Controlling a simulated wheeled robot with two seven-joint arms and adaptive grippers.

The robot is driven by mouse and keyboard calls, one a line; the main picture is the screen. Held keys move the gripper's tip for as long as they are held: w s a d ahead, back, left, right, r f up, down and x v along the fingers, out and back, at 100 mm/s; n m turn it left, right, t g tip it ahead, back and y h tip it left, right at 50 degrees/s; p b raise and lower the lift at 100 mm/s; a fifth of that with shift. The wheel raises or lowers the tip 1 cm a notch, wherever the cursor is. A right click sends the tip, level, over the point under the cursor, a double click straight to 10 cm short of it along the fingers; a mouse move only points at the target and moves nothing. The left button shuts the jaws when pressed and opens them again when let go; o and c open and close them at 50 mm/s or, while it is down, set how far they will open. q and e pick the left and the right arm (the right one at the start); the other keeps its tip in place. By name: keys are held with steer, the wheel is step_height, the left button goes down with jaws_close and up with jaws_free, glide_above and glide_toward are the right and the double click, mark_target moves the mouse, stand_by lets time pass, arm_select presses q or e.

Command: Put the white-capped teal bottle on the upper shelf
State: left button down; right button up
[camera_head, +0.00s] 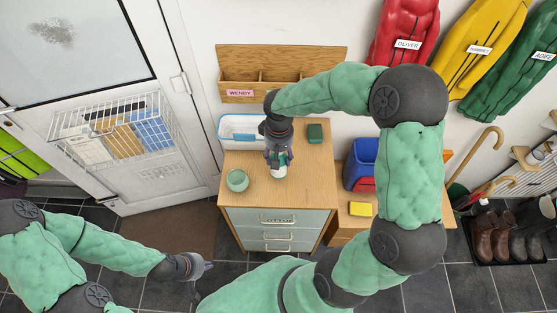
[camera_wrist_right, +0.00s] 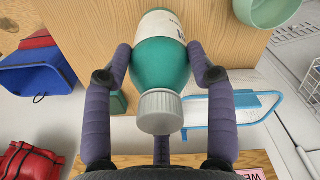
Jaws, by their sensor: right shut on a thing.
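The teal bottle (camera_head: 279,172) with a white label is at the top of the wooden drawer cabinet (camera_head: 290,197). My right gripper (camera_head: 277,158) is shut on it from above. In the right wrist view the bottle (camera_wrist_right: 161,66) sits between both fingers, its pale ridged cap (camera_wrist_right: 160,111) towards the camera. I cannot tell whether its base touches the cabinet top. My left gripper (camera_head: 204,275) is empty, fingers apart, low over the floor.
A green bowl (camera_head: 237,180), a blue-rimmed tray (camera_head: 238,129) and a dark green box (camera_head: 315,133) share the cabinet top. A wooden wall organiser (camera_head: 262,68) hangs behind. Boots (camera_head: 483,238) stand at right.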

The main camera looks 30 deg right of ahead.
mark_target(280, 175)
steer(key=shift+w+d+f+b, duration=0.1)
steer(key=shift+w+f+b, duration=0.1)
steer(key=shift+f, duration=0.75)
steer(key=shift+w+f+b, duration=0.1)
steer(key=shift+f+b, duration=0.1)
steer(key=shift+f, duration=0.7)
steer(key=shift+f, duration=0.15)
steer(key=o, duration=1.4)
